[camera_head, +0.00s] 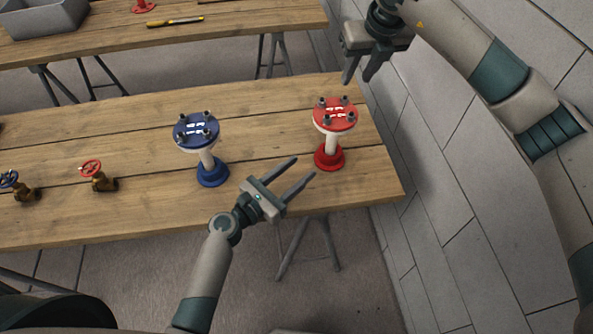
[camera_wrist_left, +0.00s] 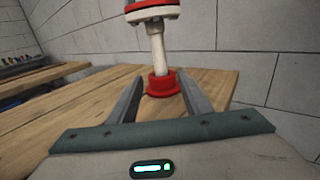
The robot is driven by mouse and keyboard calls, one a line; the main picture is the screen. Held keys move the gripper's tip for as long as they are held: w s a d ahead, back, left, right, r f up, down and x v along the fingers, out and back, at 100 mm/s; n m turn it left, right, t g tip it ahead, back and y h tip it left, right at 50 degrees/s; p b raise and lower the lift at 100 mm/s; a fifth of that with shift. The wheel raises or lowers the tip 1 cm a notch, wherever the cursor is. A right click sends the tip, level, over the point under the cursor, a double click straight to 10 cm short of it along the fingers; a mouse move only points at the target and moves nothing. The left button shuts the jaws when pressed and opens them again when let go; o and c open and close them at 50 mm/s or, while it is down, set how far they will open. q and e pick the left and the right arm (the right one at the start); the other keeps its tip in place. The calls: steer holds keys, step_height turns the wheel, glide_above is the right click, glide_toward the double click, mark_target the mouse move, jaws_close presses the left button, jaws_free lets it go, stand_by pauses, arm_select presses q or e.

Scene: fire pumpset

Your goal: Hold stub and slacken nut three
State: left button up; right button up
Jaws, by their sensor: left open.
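A red pipe stub (camera_head: 331,140) with a white neck stands upright near the right end of the wooden table; several dark nuts sit around its red top flange (camera_head: 335,114). A similar blue stub (camera_head: 207,150) stands to its left. Which nut is number three I cannot tell. My left gripper (camera_head: 305,167) is open in front of the red stub, its fingers pointing towards it. In the left wrist view the red stub's neck (camera_wrist_left: 157,52) and base show beyond and between the open fingers, apart from them. My right gripper (camera_head: 357,78) hangs above and behind the red flange, fingers apart and empty.
Two brass valves, one with a red wheel (camera_head: 91,168) and one with a blue wheel (camera_head: 9,179), lie at the table's left. A second table behind holds a grey bin (camera_head: 42,18) and a yellow tool (camera_head: 175,21). A block wall (camera_head: 470,200) stands close at right.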

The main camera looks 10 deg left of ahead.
mark_target(332, 138)
arm_select(q)
steer(key=shift+w+d, duration=0.1)
steer(key=x, duration=1.7)
steer(key=shift+f, duration=0.1)
jaws_close()
stand_by(0.5)
